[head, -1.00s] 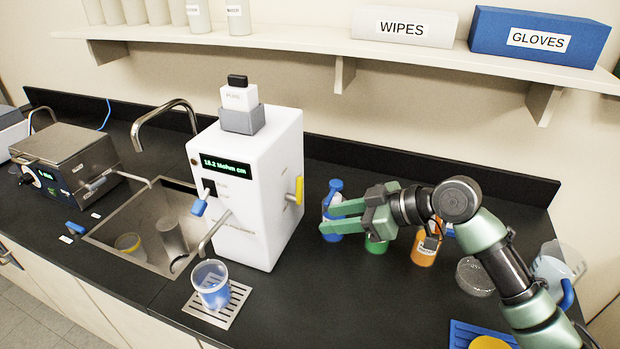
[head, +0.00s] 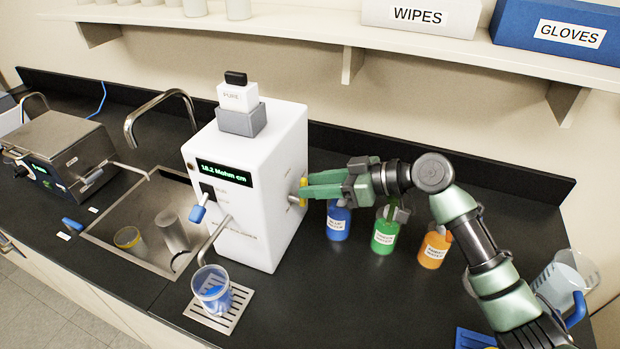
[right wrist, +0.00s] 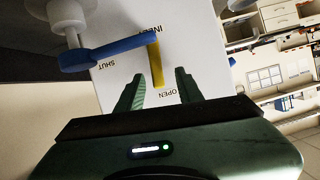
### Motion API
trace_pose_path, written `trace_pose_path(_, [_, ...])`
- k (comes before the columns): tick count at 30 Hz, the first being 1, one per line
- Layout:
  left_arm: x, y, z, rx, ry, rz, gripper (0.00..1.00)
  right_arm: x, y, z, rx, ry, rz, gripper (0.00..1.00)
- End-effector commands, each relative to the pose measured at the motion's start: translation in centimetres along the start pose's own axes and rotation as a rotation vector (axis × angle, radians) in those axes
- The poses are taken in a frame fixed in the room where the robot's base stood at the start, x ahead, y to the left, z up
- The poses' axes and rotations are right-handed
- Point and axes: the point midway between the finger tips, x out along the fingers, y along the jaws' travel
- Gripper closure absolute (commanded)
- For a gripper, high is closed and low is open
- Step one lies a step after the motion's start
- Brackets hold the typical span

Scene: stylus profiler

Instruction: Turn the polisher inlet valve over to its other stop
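The polisher (head: 250,190) is a white box with a green-lit display, standing on the black bench. Its inlet valve has a yellow lever (right wrist: 156,62) on the box's right side. In the right wrist view the lever's free end points at the OPEN label (right wrist: 160,92); the SHUT label (right wrist: 107,65) is to the left. My right gripper (head: 306,188) is at that side face. In the right wrist view its fingers stand apart on either side of the lever's end, with gaps showing. In the head view the fingers mostly hide the lever. My left gripper is not in view.
Labelled blue (head: 338,222), green (head: 384,236) and orange (head: 433,248) bottles stand below and right of my right gripper. A beaker (head: 211,288) sits on a drip tray left. A blue bar (right wrist: 110,50) crosses near the lever in the wrist view; I cannot tell its part.

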Motion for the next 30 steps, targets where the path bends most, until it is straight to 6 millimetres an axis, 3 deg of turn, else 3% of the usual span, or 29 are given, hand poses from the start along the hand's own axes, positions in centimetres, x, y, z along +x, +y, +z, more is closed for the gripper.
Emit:
trace_pose_path(6, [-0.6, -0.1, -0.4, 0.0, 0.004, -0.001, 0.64, 1.6, 0.0, 0.0, -0.001, -0.001, 0.001, 0.64])
trace_pose_path(13, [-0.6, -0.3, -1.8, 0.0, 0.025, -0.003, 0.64, 1.6, 0.0, 0.1, -0.002, -0.001, 0.001, 0.64])
trace_pose_path(17, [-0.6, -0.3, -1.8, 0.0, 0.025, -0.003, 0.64, 1.6, 0.0, 0.1, -0.002, -0.001, 0.002, 0.97])
trace_pose_path(18, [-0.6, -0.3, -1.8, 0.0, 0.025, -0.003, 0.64, 1.6, 0.0, 0.1, -0.002, -0.001, 0.002, 1.0])
trace_pose_path(23, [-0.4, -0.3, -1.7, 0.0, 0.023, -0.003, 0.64, 1.6, 0.0, 0.1, -0.007, -0.001, 0.004, 1.0])
trace_pose_path(30, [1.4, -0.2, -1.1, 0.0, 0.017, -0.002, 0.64, 1.7, -0.6, 0.4, -0.125, -0.001, 0.052, 1.0])
